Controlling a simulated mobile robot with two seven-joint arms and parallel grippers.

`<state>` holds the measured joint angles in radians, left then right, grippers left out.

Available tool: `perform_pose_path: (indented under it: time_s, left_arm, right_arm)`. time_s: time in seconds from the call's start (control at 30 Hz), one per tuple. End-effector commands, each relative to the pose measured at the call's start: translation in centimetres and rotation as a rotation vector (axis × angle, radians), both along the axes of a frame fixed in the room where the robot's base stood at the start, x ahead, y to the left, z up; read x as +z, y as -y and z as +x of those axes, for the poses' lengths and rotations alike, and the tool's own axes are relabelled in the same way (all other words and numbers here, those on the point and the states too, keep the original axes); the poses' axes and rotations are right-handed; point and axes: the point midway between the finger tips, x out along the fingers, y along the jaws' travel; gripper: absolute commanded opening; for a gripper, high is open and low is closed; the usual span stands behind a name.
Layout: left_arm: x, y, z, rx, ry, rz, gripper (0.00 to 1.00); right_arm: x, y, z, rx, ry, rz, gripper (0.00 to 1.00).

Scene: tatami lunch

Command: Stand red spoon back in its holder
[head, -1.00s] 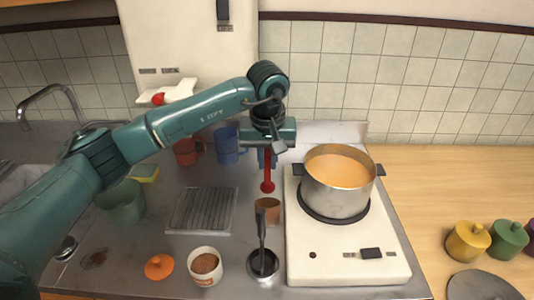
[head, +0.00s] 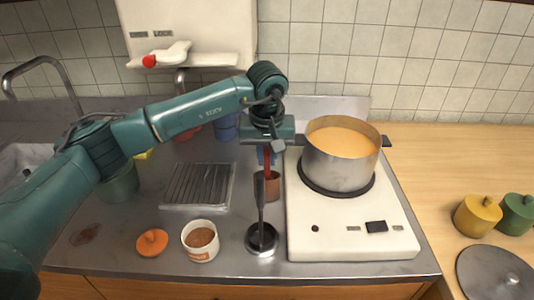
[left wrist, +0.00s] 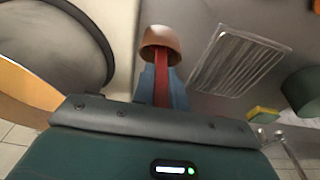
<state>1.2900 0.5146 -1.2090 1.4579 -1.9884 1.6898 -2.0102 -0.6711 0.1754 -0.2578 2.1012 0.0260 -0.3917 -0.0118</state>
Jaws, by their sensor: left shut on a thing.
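My left gripper (head: 265,157) points down over the counter and is shut on the red spoon (head: 267,170). The brown cup (head: 273,188), which looks like the holder, stands on the counter directly below, left of the stove. The spoon's lower end is hidden at the cup and appears to be inside it. In the left wrist view the spoon (left wrist: 162,82) runs between the blue fingers to the mouth of the cup (left wrist: 160,40). I cannot tell whether it touches the bottom. My right gripper is not in view.
A dark-handled tool in a metal stand (head: 262,240) rises close in front of the cup. A pot of orange soup (head: 340,165) sits on the white stove (head: 345,228) at right. A white tub (head: 200,240), an orange lid (head: 152,242) and a ribbed rack (head: 199,186) lie left.

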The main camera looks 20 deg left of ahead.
Motion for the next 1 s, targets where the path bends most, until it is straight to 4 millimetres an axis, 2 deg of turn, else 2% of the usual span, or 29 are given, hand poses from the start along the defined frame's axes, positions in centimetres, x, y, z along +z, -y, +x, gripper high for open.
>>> perform_pose_path:
  time_s: [0.47,1.0]
  left_arm:
    - [-0.3,0.0,0.0,0.000,0.000,0.000,0.00]
    - [-1.3,0.0,0.0,0.001,0.001,0.000,0.00]
  right_arm:
    - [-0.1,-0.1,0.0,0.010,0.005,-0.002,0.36]
    - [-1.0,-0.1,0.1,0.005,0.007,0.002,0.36]
